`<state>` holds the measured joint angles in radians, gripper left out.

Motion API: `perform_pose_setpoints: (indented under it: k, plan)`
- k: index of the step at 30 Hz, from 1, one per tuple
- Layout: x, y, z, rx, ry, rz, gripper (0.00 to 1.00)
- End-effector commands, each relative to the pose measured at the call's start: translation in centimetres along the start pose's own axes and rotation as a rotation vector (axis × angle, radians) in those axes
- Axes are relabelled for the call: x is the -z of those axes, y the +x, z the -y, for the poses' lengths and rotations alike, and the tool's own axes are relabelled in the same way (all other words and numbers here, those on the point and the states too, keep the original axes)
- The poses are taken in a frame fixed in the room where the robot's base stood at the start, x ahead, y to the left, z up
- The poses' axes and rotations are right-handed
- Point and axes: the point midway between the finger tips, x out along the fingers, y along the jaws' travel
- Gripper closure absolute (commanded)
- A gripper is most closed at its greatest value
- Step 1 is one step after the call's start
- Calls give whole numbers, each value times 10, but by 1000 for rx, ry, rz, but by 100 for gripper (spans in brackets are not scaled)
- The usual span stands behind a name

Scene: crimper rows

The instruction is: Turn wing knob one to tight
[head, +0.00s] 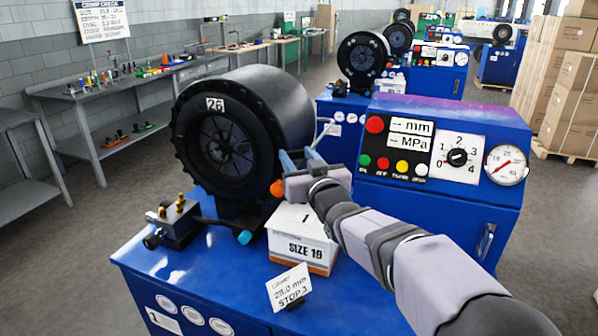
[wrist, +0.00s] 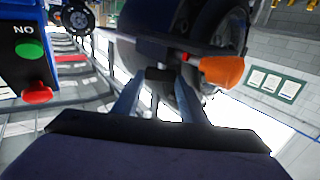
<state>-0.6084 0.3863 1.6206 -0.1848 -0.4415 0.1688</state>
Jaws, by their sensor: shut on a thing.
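My gripper (head: 299,158) reaches in at the right front side of the black crimper head (head: 222,150), marked 26. In the wrist view my two blue fingers (wrist: 160,88) stand on either side of a small dark piece (wrist: 160,73), with their tips closed on it. It looks like the wing knob, but its wings and any tight mark cannot be made out. In the head view the gripper and crimper hide it. An orange handle end (head: 277,188) sits just below left of the fingers; it also shows in the wrist view (wrist: 220,71), apart from them.
A white SIZE 19 box (head: 301,241) stands below my gripper on the blue bench (head: 150,258). A 28.0 mm STOP 3 card (head: 289,287) stands in front. A cyan-tipped handle (head: 245,237) and brass fittings (head: 178,207) are left. A control panel (head: 403,147) with gauge stands right.

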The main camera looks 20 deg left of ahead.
Motion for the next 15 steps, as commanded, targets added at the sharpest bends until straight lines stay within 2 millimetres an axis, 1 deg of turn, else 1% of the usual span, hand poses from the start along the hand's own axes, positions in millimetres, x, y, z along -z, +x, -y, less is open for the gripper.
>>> perform_pose_setpoints:
  k: [1,15]
  plan:
    - [-3,0,2,-6,0,-4,83]
    - [2,0,2,-40,-3,-4,83]
